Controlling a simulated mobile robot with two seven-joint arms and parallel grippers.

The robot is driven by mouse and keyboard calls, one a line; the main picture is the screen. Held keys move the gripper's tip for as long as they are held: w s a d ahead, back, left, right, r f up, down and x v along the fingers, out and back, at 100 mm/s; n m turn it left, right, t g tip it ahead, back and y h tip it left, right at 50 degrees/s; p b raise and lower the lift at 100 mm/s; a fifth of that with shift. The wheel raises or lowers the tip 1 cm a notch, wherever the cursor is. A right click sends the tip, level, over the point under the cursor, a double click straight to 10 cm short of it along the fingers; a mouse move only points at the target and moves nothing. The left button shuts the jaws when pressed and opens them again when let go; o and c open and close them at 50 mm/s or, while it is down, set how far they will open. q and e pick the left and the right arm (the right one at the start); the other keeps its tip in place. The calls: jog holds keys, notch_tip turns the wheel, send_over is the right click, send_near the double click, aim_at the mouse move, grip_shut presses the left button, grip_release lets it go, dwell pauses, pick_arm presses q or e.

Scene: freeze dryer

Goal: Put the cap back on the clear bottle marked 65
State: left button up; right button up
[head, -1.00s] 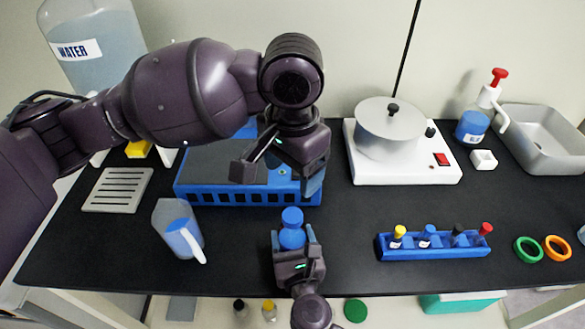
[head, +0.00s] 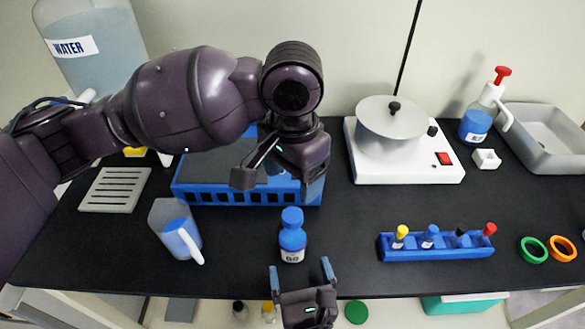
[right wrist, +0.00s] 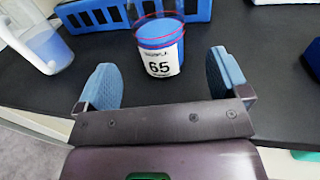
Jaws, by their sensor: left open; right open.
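The clear bottle (head: 292,245) with blue contents stands upright near the bench's front edge. Its label reads 65 in the right wrist view (right wrist: 160,58). A blue cap (head: 292,216) sits on its top in the head view; the right wrist view cuts off the bottle's top. My right gripper (head: 301,270) is open and empty, in front of the bottle and apart from it. In the right wrist view its fingers (right wrist: 165,80) are spread, with the bottle beyond them. My left gripper (head: 278,180) is open, behind the bottle over the blue rack's front.
The blue rack (head: 250,198) lies behind the bottle. A pitcher (head: 178,232) stands left. A blue vial holder (head: 436,251) with several coloured-cap vials, then green (head: 533,250) and orange (head: 561,249) rings, lie right. A hot plate (head: 405,172) bears a pot. Bench is clear beside the bottle.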

pick_arm(q)
jog(key=shift+f, duration=0.55)
pick_arm(e)
jog(key=s, duration=0.3)
jog(key=shift+d, duration=0.3)
jog(key=shift+s, duration=0.1)
